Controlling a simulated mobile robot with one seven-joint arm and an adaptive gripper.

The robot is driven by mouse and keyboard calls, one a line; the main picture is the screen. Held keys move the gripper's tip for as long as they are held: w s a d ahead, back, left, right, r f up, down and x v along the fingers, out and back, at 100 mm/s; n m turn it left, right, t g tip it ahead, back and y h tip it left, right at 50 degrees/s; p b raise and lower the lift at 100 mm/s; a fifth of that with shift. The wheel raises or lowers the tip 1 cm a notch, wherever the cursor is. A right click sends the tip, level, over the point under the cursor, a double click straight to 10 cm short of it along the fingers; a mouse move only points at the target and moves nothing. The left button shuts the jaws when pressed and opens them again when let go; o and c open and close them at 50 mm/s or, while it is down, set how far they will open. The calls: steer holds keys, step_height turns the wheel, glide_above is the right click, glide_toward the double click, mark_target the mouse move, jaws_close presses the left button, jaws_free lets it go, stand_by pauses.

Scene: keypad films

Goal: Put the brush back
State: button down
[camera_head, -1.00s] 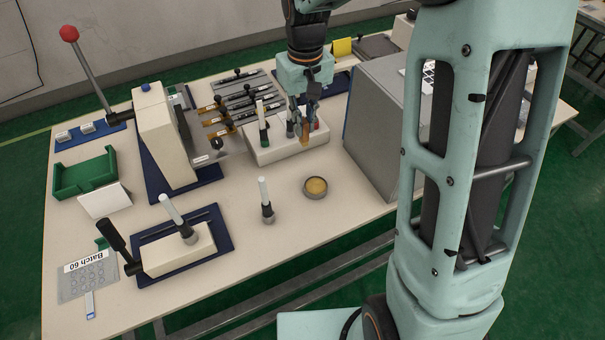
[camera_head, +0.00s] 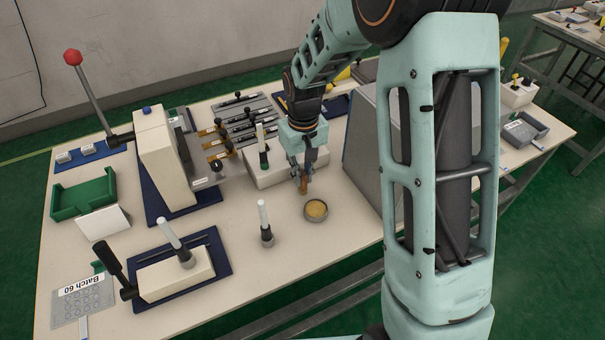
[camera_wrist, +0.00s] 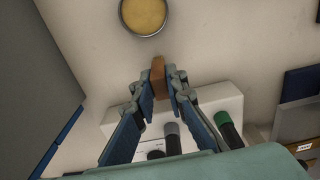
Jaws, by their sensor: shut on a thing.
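My gripper (camera_head: 304,178) is shut on a brown brush (camera_head: 304,187). In the wrist view, the brush (camera_wrist: 158,78) shows as a brown block between the fingertips; the fingers hide the rest of it. My gripper is in front of the right end of the white holder block (camera_head: 262,172), with the brush apart from the dish of yellow material (camera_head: 316,210), just behind it. In the wrist view, the dish (camera_wrist: 144,14) is at the top and the holder block (camera_wrist: 222,105) lies beyond the fingers. A grey-capped tool (camera_wrist: 172,138) and a green-capped tool (camera_wrist: 228,130) stand over the block.
A white-handled tool (camera_head: 264,222) stands on the table left of the dish. A large grey box (camera_head: 366,140) is close on the right. A press with a red-knobbed lever (camera_head: 160,160) and a lever fixture (camera_head: 175,270) are on the left.

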mark_target(303, 175)
steer(key=shift+f, duration=0.15)
steer(key=c, duration=1.9)
jaws_free()
steer(key=shift+c, duration=0.2)
step_height(303, 175, up, 12)
steer(key=shift+s+r+p, duration=0.2)
steer(key=shift+p, duration=0.15)
steer(key=shift+d, duration=0.1)
